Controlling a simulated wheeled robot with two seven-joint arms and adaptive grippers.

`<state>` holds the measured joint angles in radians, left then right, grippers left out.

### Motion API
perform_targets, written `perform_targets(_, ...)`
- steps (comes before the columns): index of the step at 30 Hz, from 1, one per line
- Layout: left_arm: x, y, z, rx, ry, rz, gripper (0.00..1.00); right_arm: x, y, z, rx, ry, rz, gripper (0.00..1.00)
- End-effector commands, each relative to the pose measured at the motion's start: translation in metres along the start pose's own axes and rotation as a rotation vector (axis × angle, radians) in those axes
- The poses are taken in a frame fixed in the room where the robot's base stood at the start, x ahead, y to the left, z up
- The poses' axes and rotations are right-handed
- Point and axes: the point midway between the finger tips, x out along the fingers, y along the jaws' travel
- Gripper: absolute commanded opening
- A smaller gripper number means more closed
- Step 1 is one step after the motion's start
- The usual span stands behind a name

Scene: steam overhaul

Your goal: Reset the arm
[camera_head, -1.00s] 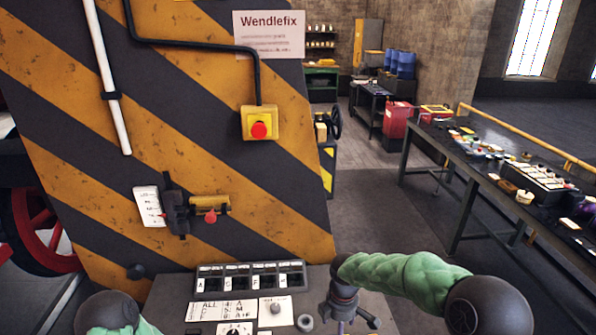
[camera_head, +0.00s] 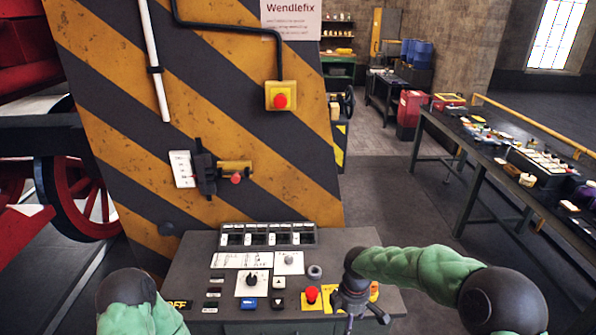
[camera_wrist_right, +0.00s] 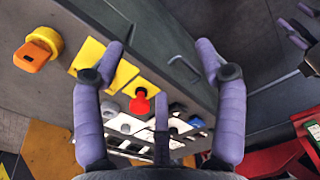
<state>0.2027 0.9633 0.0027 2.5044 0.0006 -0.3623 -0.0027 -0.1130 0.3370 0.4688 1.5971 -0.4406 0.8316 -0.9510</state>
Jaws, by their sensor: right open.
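A grey control console (camera_head: 350,238) stands at the foot of the striped yellow-and-black wall. Its top carries a dark knob (camera_head: 252,281), a blue button (camera_head: 248,303), a red mushroom button (camera_head: 311,294) on a yellow plate and a row of small windows or switches (camera_head: 266,236). My right gripper (camera_head: 360,312) is above the console's right front, right of the red button, and hides part of that corner. In the right wrist view, its purple fingers (camera_wrist_right: 160,52) are spread and empty, with the red button (camera_wrist_right: 140,101) seen between them. My left gripper is out of view.
On the striped wall are a red stop button (camera_head: 280,100) in a yellow box and a latch-like device (camera_head: 205,168). An orange knob (camera_wrist_right: 38,52) shows in the wrist view. A long cluttered table (camera_head: 470,160) stands at right, with clear floor before it.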

Motion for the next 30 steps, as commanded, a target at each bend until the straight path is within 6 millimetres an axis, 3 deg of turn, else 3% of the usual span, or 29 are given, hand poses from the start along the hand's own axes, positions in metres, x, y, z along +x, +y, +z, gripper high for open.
perform_targets(8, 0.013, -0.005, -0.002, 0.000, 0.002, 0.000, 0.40, 0.059, -0.021, -0.007, 0.152, 0.069, -0.042, 0.72)
perform_targets(14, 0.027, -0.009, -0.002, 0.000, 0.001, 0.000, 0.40, 0.119, -0.050, -0.013, 0.349, 0.139, -0.093, 0.72)
perform_targets(17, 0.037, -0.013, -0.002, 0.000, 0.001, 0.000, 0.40, 0.160, -0.074, -0.016, 0.505, 0.179, -0.132, 0.72)
perform_targets(21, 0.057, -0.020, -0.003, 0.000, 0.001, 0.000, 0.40, 0.226, -0.122, -0.015, 0.826, 0.230, -0.202, 0.72)
perform_targets(24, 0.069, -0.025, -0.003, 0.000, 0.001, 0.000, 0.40, 0.264, -0.157, -0.011, 1.071, 0.245, -0.241, 0.72)
perform_targets(30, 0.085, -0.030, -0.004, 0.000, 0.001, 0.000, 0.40, 0.304, -0.208, 0.002, 1.438, 0.238, -0.271, 0.72)
